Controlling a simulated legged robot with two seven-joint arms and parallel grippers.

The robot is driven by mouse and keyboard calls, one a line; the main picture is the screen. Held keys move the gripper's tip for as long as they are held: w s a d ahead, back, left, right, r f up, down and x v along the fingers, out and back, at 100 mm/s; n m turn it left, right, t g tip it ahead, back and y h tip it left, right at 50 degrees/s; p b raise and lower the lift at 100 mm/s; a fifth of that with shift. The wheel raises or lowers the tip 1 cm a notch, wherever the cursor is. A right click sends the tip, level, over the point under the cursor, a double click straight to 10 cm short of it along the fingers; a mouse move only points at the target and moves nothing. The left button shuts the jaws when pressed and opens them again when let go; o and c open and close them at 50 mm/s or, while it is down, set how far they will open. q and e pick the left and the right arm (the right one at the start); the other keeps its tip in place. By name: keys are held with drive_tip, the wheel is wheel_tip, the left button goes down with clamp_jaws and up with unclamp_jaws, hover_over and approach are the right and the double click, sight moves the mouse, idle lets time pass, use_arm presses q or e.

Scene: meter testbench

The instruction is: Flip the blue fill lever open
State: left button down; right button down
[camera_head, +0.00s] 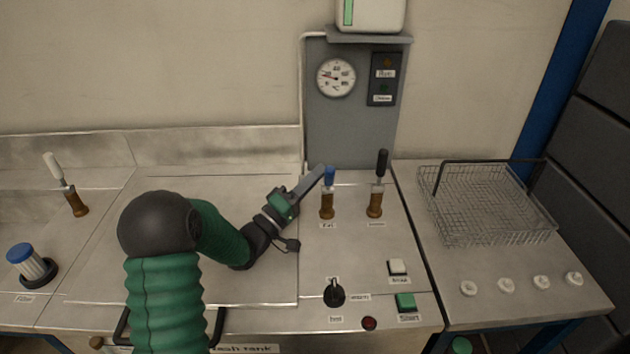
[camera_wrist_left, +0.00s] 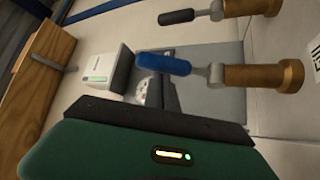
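The blue fill lever (camera_head: 329,175) stands upright on a brass valve (camera_head: 327,206) on the steel bench, above a small label. In the left wrist view the blue handle (camera_wrist_left: 164,64) and its brass body (camera_wrist_left: 262,77) lie across the picture, just beyond the gripper's dark edge. My left gripper (camera_head: 321,170) reaches in from the left, its tip close beside the blue handle. I cannot tell whether it touches the handle. Its fingers overlap in the head view, so their opening does not show. My right gripper is not in view.
A black-handled valve (camera_head: 376,185) stands close to the right. Behind is a grey panel with a gauge (camera_head: 336,77). A black knob (camera_head: 334,294) and buttons lie in front. A wire basket (camera_head: 485,205) is at right, a white-handled valve (camera_head: 67,185) at left.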

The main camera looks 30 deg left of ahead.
use_arm(q)
drive_tip(key=shift+s+d+f, duration=0.25)
drive_tip(key=shift+s+d, duration=0.15)
drive_tip(key=shift+s, duration=0.05)
idle(0.5)
drive_tip(key=s+a, duration=0.3)
drive_tip(key=s, duration=0.9)
drive_tip(key=shift+s+f, duration=0.35)
drive_tip(key=shift+a, duration=0.1)
